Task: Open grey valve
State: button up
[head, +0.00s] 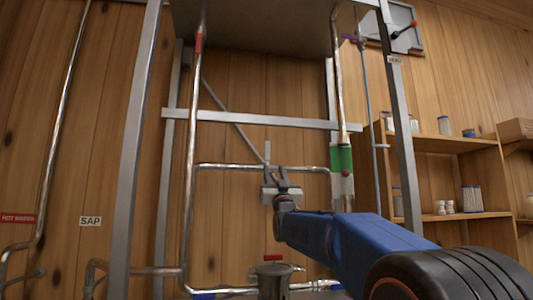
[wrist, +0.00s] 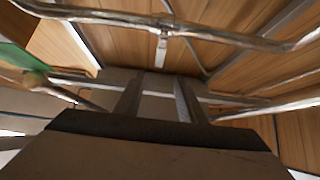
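The grey valve (head: 267,151) has a flat grey handle standing upright on a horizontal metal pipe in the head view. In the wrist view the grey valve (wrist: 161,48) shows at the top centre, its handle pointing down the picture from the pipe. My gripper (head: 276,171) is just in front of and slightly below the handle in the head view, overlapping the pipe. In the wrist view my gripper (wrist: 157,86) has its two dark fingers apart with nothing between them. The handle lies beyond the fingertips; I see no contact.
A red-handled vessel (head: 273,275) is below. Grey frame posts (head: 136,150) and a cross bar (head: 250,119) surround the pipes. Wooden shelves (head: 455,144) with jars stand at the right.

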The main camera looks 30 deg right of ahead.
aim_at(268, 149)
jog(key=x, duration=1.4)
jog(key=shift+c, duration=0.2)
grip_shut()
